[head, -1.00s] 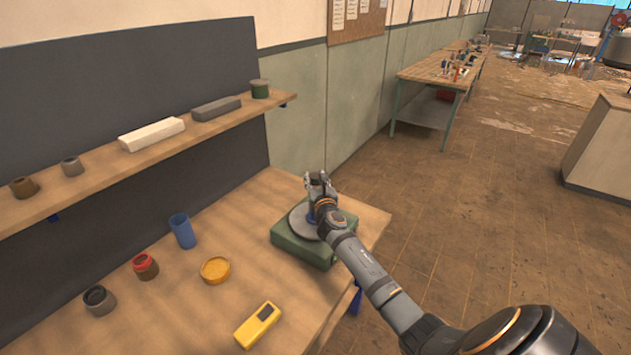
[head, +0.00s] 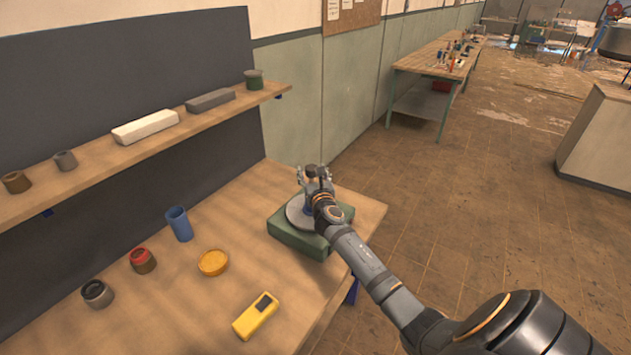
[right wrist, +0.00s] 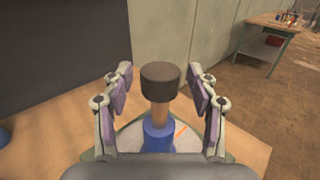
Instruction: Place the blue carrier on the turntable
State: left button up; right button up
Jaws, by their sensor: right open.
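The blue carrier (right wrist: 158,136) has a blue base, a tan stem and a dark cap (right wrist: 160,75). In the right wrist view it stands upright between my right gripper's fingers, with clear gaps on both sides. Its blue base shows in the head view (head: 308,209), partly hidden by the gripper. It stands on the turntable (head: 296,213), a grey disc on a green box (head: 291,239) near the bench's far right corner. My right gripper (head: 313,174) is open around the carrier's upper part. My left gripper is not in view.
On the bench (head: 206,315) are a blue cup (head: 179,224), a red-rimmed jar (head: 142,261), a dark-rimmed jar (head: 97,293), a yellow dish (head: 213,263) and a yellow meter (head: 256,316). A shelf (head: 95,172) with several items runs behind.

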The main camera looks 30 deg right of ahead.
jog(key=v, duration=1)
jog(key=shift+s+b, duration=0.3)
jog(key=shift+b, duration=0.15)
jog(key=shift+a, duration=0.1)
